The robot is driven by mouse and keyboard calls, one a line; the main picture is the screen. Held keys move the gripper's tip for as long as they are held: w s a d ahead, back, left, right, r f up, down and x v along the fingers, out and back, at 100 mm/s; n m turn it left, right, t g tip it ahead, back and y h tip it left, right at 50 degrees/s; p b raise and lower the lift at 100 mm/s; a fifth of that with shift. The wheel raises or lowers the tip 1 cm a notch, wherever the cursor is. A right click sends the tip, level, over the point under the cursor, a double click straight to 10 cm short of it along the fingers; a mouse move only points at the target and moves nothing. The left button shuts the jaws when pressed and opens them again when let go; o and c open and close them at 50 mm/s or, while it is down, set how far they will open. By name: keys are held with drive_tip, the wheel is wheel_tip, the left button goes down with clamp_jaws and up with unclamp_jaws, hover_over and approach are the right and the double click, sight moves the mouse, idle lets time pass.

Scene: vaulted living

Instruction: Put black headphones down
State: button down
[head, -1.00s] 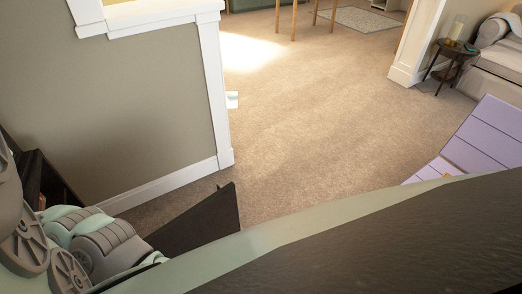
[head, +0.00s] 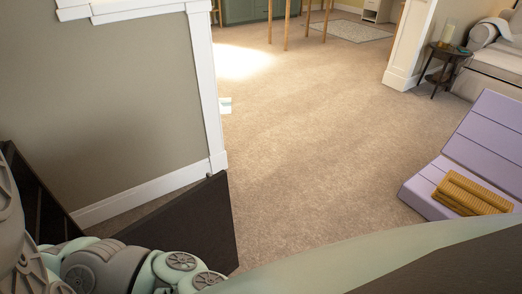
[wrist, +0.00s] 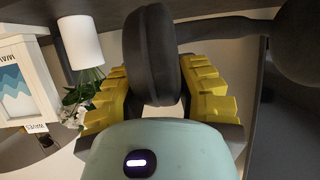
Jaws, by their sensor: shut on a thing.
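The black headphones (wrist: 152,55) are in the wrist view. One dark ear cup is between the yellow fingers of my gripper (wrist: 160,92). The band runs to the right, and a second large dark ear cup (wrist: 300,45) is at the upper right edge. My gripper is shut on the headphones, and its pale green body fills the lower middle. The gripper and the headphones cannot be made out in the head view. What lies directly under the headphones cannot be told.
A white cylinder (wrist: 80,42), a small plant (wrist: 74,105) and a framed picture (wrist: 18,92) show at left in the wrist view. A dark furniture panel (head: 190,222) stands beside my arm. A lilac seat (head: 480,145) holds a mustard cloth (head: 468,193). Carpet is open ahead.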

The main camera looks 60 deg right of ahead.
drive_tip(key=w+a, duration=0.1)
drive_tip(key=a, duration=0.3)
drive_tip(key=w+a, duration=0.2)
drive_tip(key=a, duration=0.2)
drive_tip(key=w+a+f+b, duration=0.1)
drive_tip(key=w+a, duration=0.1)
drive_tip(key=a, duration=0.2)
drive_tip(key=shift+a, duration=0.4)
drive_tip(key=shift+a+f, duration=0.1)
drive_tip(key=shift+f, duration=0.1)
wheel_tip(320, 180, down, 3)
drive_tip(key=shift+f+b, duration=0.2)
drive_tip(key=shift+b, duration=0.3)
drive_tip(key=c, duration=0.8)
unclamp_jaws()
drive_tip(key=shift+r, duration=0.1)
